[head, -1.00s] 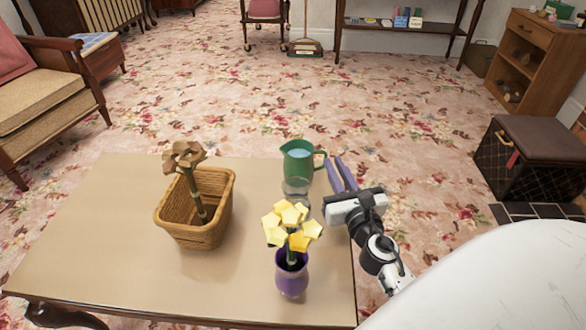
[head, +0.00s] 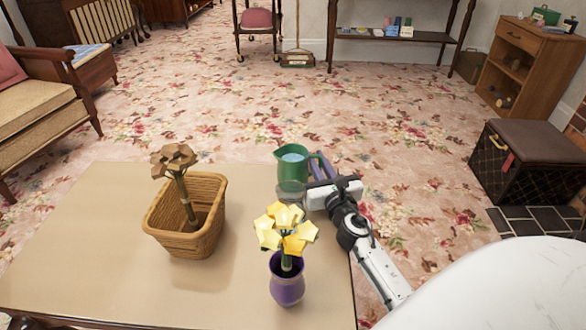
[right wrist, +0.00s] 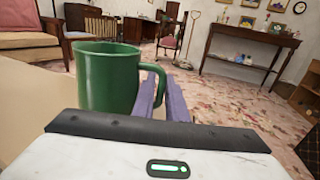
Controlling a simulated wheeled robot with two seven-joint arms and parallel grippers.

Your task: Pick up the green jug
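The green jug (head: 292,170) stands upright near the table's far right corner, with pale blue inside its mouth. Its handle faces right. In the right wrist view the jug (right wrist: 107,82) is close, left of centre. My right gripper (head: 320,166) is at the jug's handle side. In the right wrist view its two purple fingers (right wrist: 163,92) are apart, and the handle's outer part shows between them. I cannot tell whether they touch the handle. My left gripper is not in view.
A clear glass (head: 291,193) stands just in front of the jug. A purple vase (head: 287,286) with yellow flowers is nearer me. A wicker basket (head: 180,238) holding a brown flower stands left on the table (head: 90,235). Carpet lies open beyond.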

